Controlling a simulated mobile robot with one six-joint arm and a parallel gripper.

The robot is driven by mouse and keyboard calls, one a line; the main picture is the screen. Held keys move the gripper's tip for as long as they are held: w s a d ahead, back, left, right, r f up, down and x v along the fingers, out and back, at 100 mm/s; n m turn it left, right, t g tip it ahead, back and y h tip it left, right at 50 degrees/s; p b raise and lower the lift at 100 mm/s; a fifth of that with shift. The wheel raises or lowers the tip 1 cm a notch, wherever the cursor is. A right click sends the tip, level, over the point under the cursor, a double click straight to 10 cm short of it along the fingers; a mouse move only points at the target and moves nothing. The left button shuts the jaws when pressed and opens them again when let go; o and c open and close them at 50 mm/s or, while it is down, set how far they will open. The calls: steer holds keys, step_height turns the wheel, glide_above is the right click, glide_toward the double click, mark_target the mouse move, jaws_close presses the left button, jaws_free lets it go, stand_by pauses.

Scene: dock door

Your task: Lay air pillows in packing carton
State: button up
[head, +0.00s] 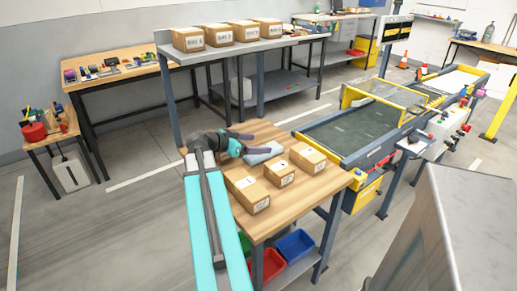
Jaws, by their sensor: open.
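My gripper (248,145) is open over the far left part of the wooden table (322,186), its dark fingers pointing right. A flat grey-blue item (264,153), possibly an air pillow, lies just right of the fingers. I cannot tell whether they touch it. Three brown cartons stand on the same table: one at the front left (248,194), a small one in the middle (280,174) and one at the right (307,158). They look closed, with pale labels or tape. I cannot tell which is the packing carton; my arm hides part of the table's left side.
Several labelled cartons (188,39) line the raised grey shelf behind. A conveyor (350,128) with yellow guards runs at the right. A red bin (270,264) and a blue bin (295,244) sit under the table. A grey cabinet (470,225) fills the lower right.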

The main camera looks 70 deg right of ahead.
steer(key=w+a+r+t+y+p, duration=0.2)
steer(key=w+a+r+y+p, duration=0.1)
steer(key=p, duration=0.6)
steer(key=w+a+r, duration=0.1)
steer(key=a+r, duration=0.1)
steer(key=a, duration=0.1)
steer(key=shift+w+a+r+y, duration=0.2)
steer(key=shift+a+r+y, duration=0.05)
steer(key=shift+r+y, duration=0.1)
steer(key=shift+p+x, duration=0.8)
steer(key=shift+x, duration=3.5)
steer(key=shift+d, duration=0.1)
steer(key=shift+r+p+x, duration=0.25)
steer(key=shift+p+x, duration=0.6)
steer(key=shift+x, duration=1.9)
steer(key=shift+c, duration=0.3)
